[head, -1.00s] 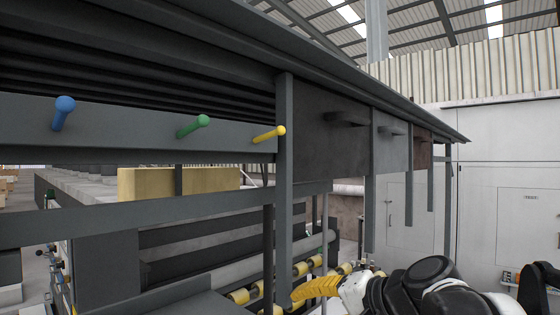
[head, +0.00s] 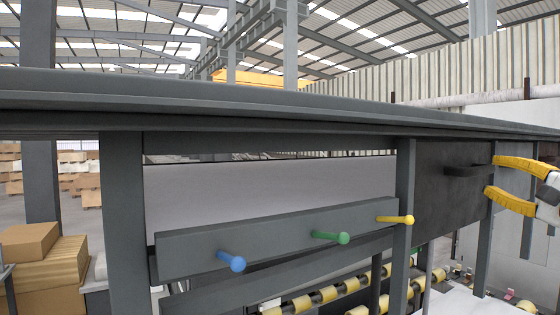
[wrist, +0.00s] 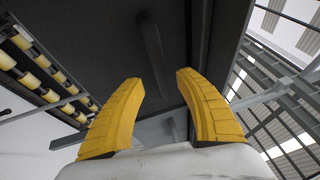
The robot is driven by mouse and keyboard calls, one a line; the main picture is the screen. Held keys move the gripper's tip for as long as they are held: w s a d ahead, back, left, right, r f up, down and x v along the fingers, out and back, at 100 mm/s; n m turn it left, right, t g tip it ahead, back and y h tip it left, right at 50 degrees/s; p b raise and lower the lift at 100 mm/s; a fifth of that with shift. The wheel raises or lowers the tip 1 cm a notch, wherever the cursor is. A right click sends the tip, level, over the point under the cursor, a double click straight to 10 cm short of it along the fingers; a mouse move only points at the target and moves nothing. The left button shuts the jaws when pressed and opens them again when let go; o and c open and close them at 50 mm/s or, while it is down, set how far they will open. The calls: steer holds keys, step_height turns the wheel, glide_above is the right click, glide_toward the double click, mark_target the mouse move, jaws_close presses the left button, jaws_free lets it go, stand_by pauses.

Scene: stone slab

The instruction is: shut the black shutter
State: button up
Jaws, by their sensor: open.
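The black shutter (head: 450,200) is a flat dark panel under the long beam, just right of the upright post. A dark bar handle (head: 468,171) stands out from its face. My gripper (head: 490,175) has two yellow fingers, spread apart and empty, at about the handle's height just to its right. In the wrist view the black panel (wrist: 95,45) fills the middle, and the handle (wrist: 152,50) lies beyond the gap between the open fingertips (wrist: 160,78). I see no clear contact between fingers and handle.
A grey rail (head: 280,228) left of the shutter bears a blue peg (head: 232,262), a green peg (head: 331,238) and a yellow peg (head: 396,219). The upright post (head: 404,180) stands at the shutter's left edge. Yellow rollers (head: 330,293) lie below. Cardboard boxes (head: 45,262) are at left.

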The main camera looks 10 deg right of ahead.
mark_target(485, 172)
steer(key=shift+w+r+p, duration=0.2)
steer(key=shift+w+p, duration=0.05)
steer(key=shift+w, duration=0.9)
steer(key=shift+w+r+p, duration=0.2)
steer(key=shift+w+p, duration=0.05)
steer(key=shift+w, duration=0.85)
jaws_close()
step_height(485, 172, down, 24)
steer(key=b, duration=1.5)
steer(key=shift+s+f, duration=0.15)
steer(key=shift+f, duration=0.05)
steer(key=shift+a, duration=0.1)
jaws_free()
steer(key=shift+f, duration=0.1)
steer(key=s+f, duration=0.2)
steer(key=s, duration=0.9)
steer(key=shift+s, duration=0.3)
